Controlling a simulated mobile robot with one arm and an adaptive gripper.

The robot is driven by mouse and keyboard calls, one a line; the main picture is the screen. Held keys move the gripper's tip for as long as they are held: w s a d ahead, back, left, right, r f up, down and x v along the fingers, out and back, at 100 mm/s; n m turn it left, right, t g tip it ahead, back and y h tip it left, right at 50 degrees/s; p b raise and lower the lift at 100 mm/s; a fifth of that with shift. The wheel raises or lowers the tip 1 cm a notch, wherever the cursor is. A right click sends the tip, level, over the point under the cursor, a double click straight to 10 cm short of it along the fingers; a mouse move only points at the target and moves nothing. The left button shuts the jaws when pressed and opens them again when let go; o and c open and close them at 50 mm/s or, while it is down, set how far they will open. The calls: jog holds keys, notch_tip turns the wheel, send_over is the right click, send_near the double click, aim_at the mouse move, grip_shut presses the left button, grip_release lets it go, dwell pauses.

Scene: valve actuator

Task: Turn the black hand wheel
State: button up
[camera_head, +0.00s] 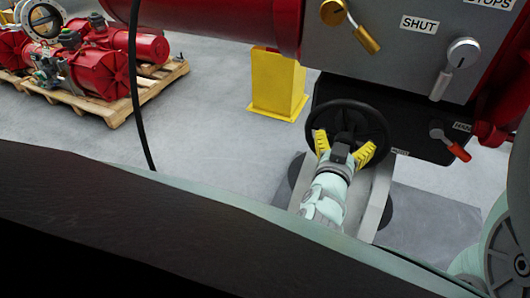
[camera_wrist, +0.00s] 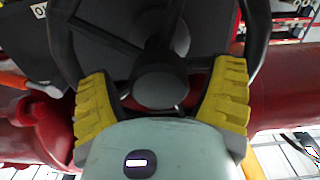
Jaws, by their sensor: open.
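The black hand wheel (camera_head: 378,119) is mounted on the front of the valve actuator in the head view, with spokes and a central hub. In the wrist view its rim (camera_wrist: 62,45) and round hub (camera_wrist: 160,86) fill the upper middle. My gripper (camera_head: 342,143) is right in front of the wheel's lower half. Its two yellow fingers are spread wide. In the wrist view my gripper (camera_wrist: 162,98) has one finger on each side of the hub, with a gap around it. I cannot tell whether the fingers touch the rim.
A yellow post (camera_head: 277,83) stands behind. Red valves sit on a pallet (camera_head: 110,103) at left. Open floor lies between.

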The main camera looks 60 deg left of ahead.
jog(key=shift+w+a, duration=0.2)
jog(key=shift+w, duration=0.2)
jog(key=shift+o, duration=0.2)
